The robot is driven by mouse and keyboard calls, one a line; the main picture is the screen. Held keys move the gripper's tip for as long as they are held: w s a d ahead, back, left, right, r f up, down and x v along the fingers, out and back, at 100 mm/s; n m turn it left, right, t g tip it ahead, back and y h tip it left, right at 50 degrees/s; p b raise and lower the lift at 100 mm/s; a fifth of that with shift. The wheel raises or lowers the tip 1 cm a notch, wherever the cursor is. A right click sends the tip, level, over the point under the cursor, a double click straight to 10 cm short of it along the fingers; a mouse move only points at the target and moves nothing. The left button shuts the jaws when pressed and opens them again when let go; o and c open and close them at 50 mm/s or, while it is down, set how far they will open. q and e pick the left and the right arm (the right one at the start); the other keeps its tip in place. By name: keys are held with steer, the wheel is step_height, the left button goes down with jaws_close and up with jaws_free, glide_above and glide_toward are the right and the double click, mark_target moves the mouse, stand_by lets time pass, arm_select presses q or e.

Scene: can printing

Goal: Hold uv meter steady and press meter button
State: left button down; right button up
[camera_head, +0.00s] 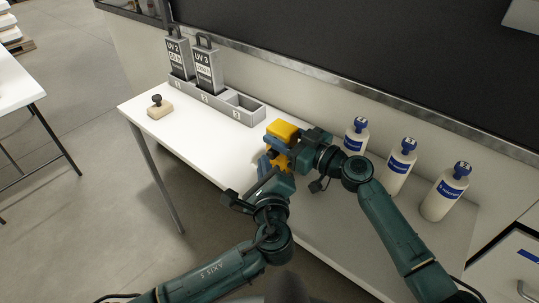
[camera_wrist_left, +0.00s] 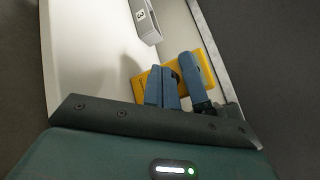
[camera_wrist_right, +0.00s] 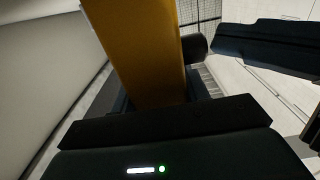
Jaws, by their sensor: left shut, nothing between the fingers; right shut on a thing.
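The yellow uv meter (camera_head: 283,130) is held above the table by my right gripper (camera_head: 275,146), which is shut on it. The meter fills much of the right wrist view (camera_wrist_right: 135,50); its face and button cannot be made out. My left gripper (camera_head: 266,166) is shut and empty, just below and beside the meter in the head view. In the left wrist view, its closed blue fingers (camera_wrist_left: 162,88) overlap the yellow meter (camera_wrist_left: 205,68). I cannot tell whether they touch it.
A stamp-like block (camera_head: 160,110) lies at the left. Several white bottles (camera_head: 400,167) stand at the right, near my right arm.

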arm_select(q)
steer(key=shift+s+a, duration=0.35)
steer(key=shift+s, duration=0.1)
steer(key=shift+s+a, duration=0.75)
steer(key=shift+s, duration=0.25)
steer(key=shift+s+a, duration=0.7)
steer(key=shift+s, duration=0.25)
arm_select(e)
steer(key=o, duration=1.2)
